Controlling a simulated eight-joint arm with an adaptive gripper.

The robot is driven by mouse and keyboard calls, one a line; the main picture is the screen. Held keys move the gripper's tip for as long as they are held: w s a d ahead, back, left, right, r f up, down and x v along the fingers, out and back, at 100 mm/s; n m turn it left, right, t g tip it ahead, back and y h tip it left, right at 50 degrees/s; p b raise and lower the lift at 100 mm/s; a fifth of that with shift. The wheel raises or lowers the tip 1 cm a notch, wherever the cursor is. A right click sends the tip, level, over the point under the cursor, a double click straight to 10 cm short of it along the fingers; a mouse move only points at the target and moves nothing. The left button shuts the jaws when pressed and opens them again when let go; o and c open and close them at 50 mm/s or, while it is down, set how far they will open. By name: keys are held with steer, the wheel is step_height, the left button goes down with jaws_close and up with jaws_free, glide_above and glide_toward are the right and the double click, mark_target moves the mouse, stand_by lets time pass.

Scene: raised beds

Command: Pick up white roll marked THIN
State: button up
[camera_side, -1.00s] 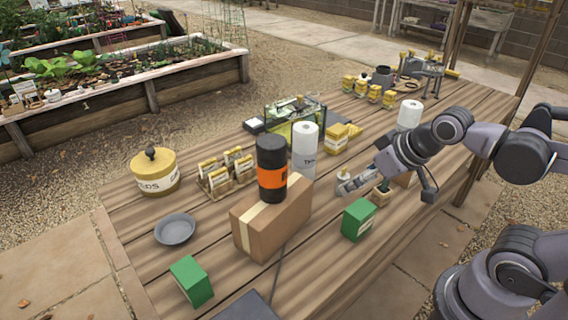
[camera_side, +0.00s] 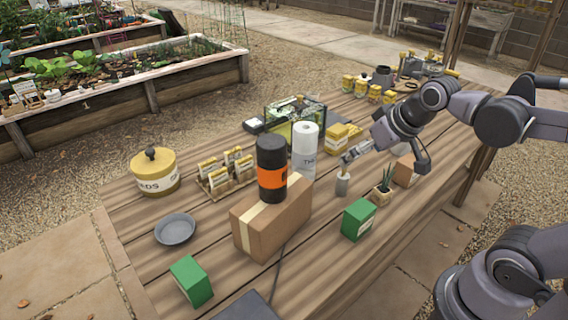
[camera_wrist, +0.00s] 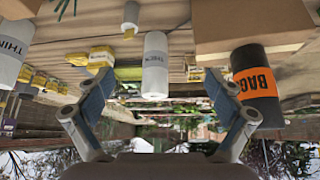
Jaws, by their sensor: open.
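A white roll (camera_wrist: 12,48) with THIN on its grey band stands at the left edge of the wrist view, partly cut off. A second white roll (camera_wrist: 155,65) stands near the middle of that view; its label is too small to read surely. In the side view this second roll (camera_side: 305,150) stands behind the cardboard box, its label starting with TH. The THIN roll seems hidden behind my arm in the side view. My gripper (camera_side: 350,155) is open and empty, right of the second roll. In the wrist view my fingers (camera_wrist: 160,80) spread either side of the second roll.
A black roll with an orange band (camera_side: 271,168) stands on a cardboard box (camera_side: 285,215). A potted plant (camera_side: 382,192), a green box (camera_side: 358,219) and yellow packets (camera_side: 338,139) are near. The table's front right is clear.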

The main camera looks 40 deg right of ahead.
steer(key=w+d+r+m+g+h, duration=0.1)
steer(key=w+d+m+g, duration=0.2)
steer(key=d, duration=1.1)
steer(key=w+d+m+h, duration=0.1)
steer(key=w+d+m, duration=0.35)
steer(key=d, duration=0.95)
steer(key=d+f+m+g, duration=0.1)
steer(key=d+f, duration=0.2)
steer(key=d, duration=0.7)
steer(key=x, duration=1)
steer(key=shift+s+d+h, duration=0.35)
steer(key=shift+d+h, duration=0.05)
steer(key=c, duration=1.1)
